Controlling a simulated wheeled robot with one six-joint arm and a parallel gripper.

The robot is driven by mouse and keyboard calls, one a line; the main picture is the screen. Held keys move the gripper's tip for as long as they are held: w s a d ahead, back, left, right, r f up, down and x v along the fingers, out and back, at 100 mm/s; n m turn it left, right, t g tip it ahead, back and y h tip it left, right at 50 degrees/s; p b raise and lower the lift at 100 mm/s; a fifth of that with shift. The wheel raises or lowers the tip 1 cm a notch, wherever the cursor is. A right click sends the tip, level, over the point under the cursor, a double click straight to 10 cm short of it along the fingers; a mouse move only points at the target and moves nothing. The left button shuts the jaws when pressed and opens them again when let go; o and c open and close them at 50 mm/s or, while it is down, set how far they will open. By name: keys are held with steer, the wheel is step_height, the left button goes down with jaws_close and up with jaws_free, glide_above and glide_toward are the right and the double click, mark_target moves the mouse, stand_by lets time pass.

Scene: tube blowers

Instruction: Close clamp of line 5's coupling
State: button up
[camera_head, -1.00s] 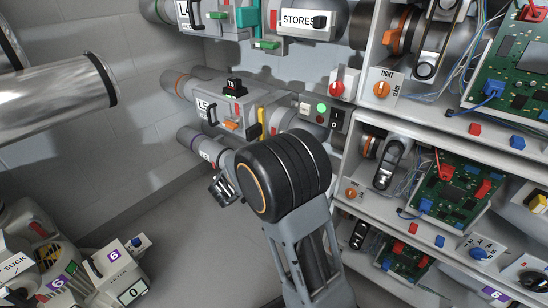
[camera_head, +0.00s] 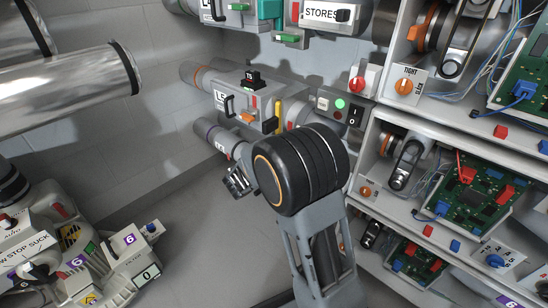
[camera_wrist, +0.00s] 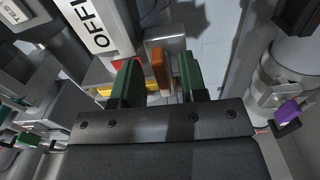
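Beyond the gap is an orange block (camera_wrist: 158,66) beside a grey metal plate. At the right of the wrist view a pale tube carries a metal clamp band (camera_wrist: 272,92) and a purple tab (camera_wrist: 292,110). I cannot read a number 5 on any coupling, nor tell whether the clamp is closed.
The middle tube's unit (camera_head: 238,108) has a black handle, an orange block and a yellow lever. A shelf rack (camera_head: 440,125) with circuit boards stands close on the right. A machine (camera_head: 70,250) with purple 6 labels stands lower left. Floor between is free.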

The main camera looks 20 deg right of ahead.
steer(key=p+v, duration=0.3)
steer(key=v, duration=1)
steer(key=shift+s+a+p, duration=0.15)
steer(key=shift+a+p, duration=0.1)
steer(key=shift+p, duration=0.1)
steer(key=s+d+r+m+g+y+p, duration=0.1)
steer(key=s+d+r+g+y+p, duration=0.1)
steer(key=s+r+p, duration=0.35)
steer(key=s+d+r+m+g+y+p, duration=0.1)
steer(key=s+d+r+g+y+p, duration=0.15)
steer(key=r+p, duration=0.55)
steer(key=s+d+r+m+g+y+p, duration=0.1)
steer(key=s+r+g+y+p, duration=0.2)
steer(key=r+p, duration=0.4)
steer(key=s+a+r+t+y+p, duration=0.1)
steer(key=r+y+p, duration=0.2)
steer(key=r+p, duration=0.3)
steer(key=s+a+r+t+y+p, duration=0.1)
steer(key=a+r+y+p, duration=0.1)
steer(key=r+p, duration=0.4)
steer(key=s+a+r+m+t+y+p, duration=0.1)
steer(key=s+a+r+t+y+p, duration=0.1)
steer(key=r+y+p, duration=0.2)
step_height(320, 180, up, 5)
steer(key=shift+f+p, duration=0.15)
steer(key=shift+p, duration=0.95)
